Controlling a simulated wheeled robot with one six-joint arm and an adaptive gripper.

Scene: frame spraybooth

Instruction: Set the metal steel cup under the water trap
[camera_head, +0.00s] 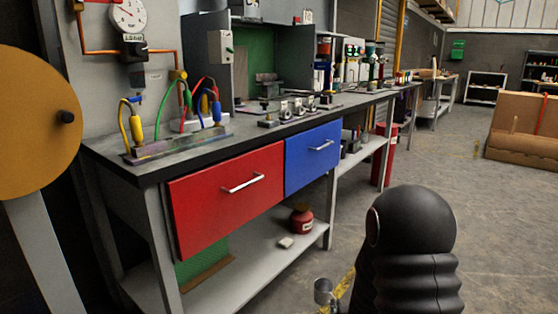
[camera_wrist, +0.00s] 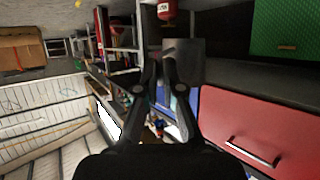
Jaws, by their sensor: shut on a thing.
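The metal steel cup shows as a small grey cylinder (camera_head: 323,288) at the bottom of the head view, and as a grey shape (camera_wrist: 186,60) at the fingertips in the wrist view. My gripper (camera_wrist: 165,68) is shut on it. In the head view my dark arm hides most of the gripper. The cup is low, in front of the workbench and apart from it. What looks like the water trap (camera_head: 137,76) hangs below the gauge and copper pipe at upper left, above the bench's left end.
The workbench (camera_head: 150,168) has a red drawer (camera_head: 228,197) and a blue drawer (camera_head: 313,158), both shut. A rack of coloured handles (camera_head: 178,145) stands on its left end beneath the trap. A yellow disc (camera_head: 35,120) stands at far left.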

